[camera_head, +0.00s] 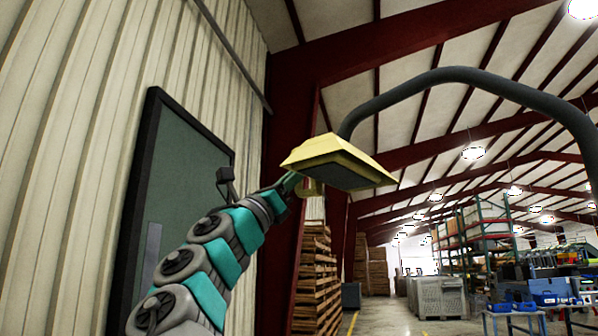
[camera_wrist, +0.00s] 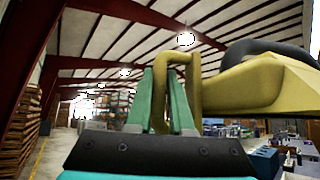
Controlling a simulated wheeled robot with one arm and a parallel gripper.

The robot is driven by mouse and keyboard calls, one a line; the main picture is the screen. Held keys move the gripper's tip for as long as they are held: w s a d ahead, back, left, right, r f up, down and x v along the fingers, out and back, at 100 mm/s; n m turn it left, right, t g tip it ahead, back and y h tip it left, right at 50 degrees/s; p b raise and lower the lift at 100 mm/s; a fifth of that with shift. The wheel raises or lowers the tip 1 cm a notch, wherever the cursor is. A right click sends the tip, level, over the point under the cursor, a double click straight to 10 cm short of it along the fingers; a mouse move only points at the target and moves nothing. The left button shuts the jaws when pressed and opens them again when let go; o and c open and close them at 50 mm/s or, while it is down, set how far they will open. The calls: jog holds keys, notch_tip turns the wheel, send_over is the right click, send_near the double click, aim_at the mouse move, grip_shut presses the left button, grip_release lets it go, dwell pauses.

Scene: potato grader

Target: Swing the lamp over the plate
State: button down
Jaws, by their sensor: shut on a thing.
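The lamp (camera_head: 338,158) has a yellow, flat-sided shade at the end of a thick grey curved arm (camera_head: 470,75), which comes in from the right. My gripper (camera_head: 293,182) is at the left side of the shade. In the wrist view the green fingers of my gripper (camera_wrist: 161,80) are shut on the lamp's yellow loop handle (camera_wrist: 192,95), with one finger on each side of a bar of it. The shade (camera_wrist: 265,88) fills the right of that view. The plate is not seen in either view.
A ribbed wall with a dark-framed green panel (camera_head: 180,170) stands at the left, behind my arm. Stacked wooden pallets (camera_head: 317,275) and a grey crate (camera_head: 438,297) stand farther back. Blue bins (camera_head: 550,292) are on a table at right. Open air surrounds the lamp's underside.

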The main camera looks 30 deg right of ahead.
jog(key=shift+d, duration=0.1)
dwell(0.3)
jog(key=d+p, duration=0.1)
jog(key=w+d+p, duration=0.1)
jog(key=d, duration=0.1)
jog(key=d+p, duration=0.1)
jog(key=d, duration=0.1)
jog(key=shift+w+d, duration=0.1)
jog(key=shift+w, duration=0.2)
jog(key=c, duration=1.1)
grip_release()
jog(key=shift+b+v, duration=0.45)
jog(key=shift+v, duration=3.5)
